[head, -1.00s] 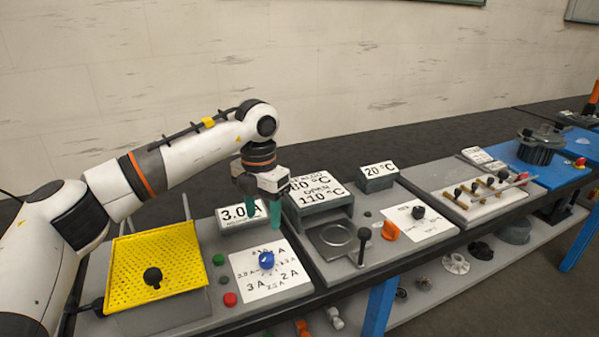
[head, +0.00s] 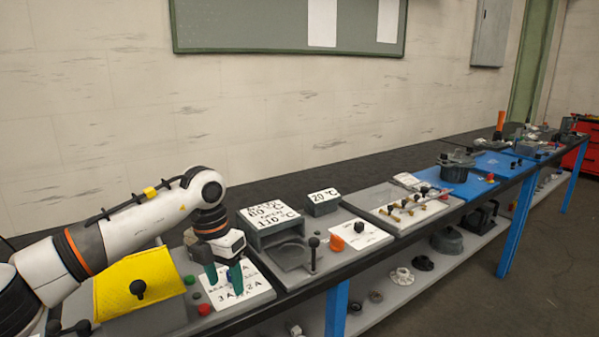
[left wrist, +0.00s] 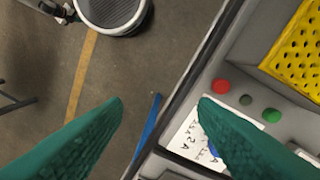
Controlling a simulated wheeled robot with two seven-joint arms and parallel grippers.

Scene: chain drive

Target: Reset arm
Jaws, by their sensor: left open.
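My left gripper (head: 224,279) has green fingers pointing down over the white dial card (head: 245,290) at the left end of the bench. In the left wrist view its two fingers (left wrist: 160,105) are wide apart with nothing between them. The blue knob (left wrist: 207,143) on the card is partly hidden behind the right finger in the left wrist view. My left arm reaches in from the left, bent at the elbow. My right gripper is in neither view.
A yellow perforated cover (head: 150,275) with a black knob, red button (head: 204,310) and green button (head: 189,280) lie left of the card. The grey unit with temperature signs (head: 270,220) and orange knob (head: 359,227) stand to the right.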

